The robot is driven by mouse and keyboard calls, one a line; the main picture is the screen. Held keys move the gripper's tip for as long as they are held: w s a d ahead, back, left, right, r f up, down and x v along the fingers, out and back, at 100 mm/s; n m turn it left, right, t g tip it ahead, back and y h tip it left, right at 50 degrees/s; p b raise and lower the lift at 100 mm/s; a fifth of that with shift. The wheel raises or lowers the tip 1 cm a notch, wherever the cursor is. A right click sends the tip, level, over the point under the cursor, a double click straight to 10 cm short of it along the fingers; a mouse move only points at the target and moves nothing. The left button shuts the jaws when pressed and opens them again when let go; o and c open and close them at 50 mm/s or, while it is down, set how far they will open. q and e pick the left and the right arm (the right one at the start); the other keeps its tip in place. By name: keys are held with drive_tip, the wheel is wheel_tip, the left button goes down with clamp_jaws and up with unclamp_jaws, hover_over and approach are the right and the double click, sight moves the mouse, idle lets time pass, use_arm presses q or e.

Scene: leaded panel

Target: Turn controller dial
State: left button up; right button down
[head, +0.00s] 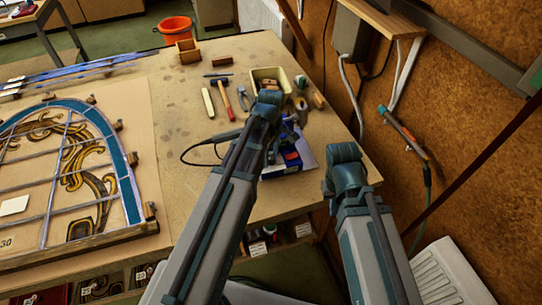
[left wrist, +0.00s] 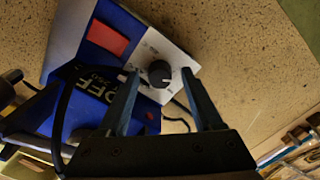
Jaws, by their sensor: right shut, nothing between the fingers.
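The controller is a blue box with a pale front panel (left wrist: 150,45) and a red switch (left wrist: 107,38). Its black round dial (left wrist: 159,73) has a white mark and sits low on the panel in the left wrist view. My left gripper (left wrist: 160,77) is open, with one finger on each side of the dial and a visible gap to both. In the head view the controller (head: 306,158) is on the bench's right part, partly hidden by my left arm. My right arm shows in the head view, but its gripper is out of sight.
The leaded panel (head: 133,190) lies at the left of the bench (head: 180,100). A hammer (head: 226,100), a cream tub (head: 262,73) and small tools are behind the controller. A dark cable (left wrist: 63,110) runs beside the controller. The wall is close on the right.

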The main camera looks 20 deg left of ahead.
use_arm(q)
clamp_jaws()
idle(0.3)
drive_tip(key=m, duration=0.8)
drive_tip(key=shift+m, duration=0.3)
drive_tip(key=m, duration=0.4)
drive_tip(key=shift+m, duration=2.5)
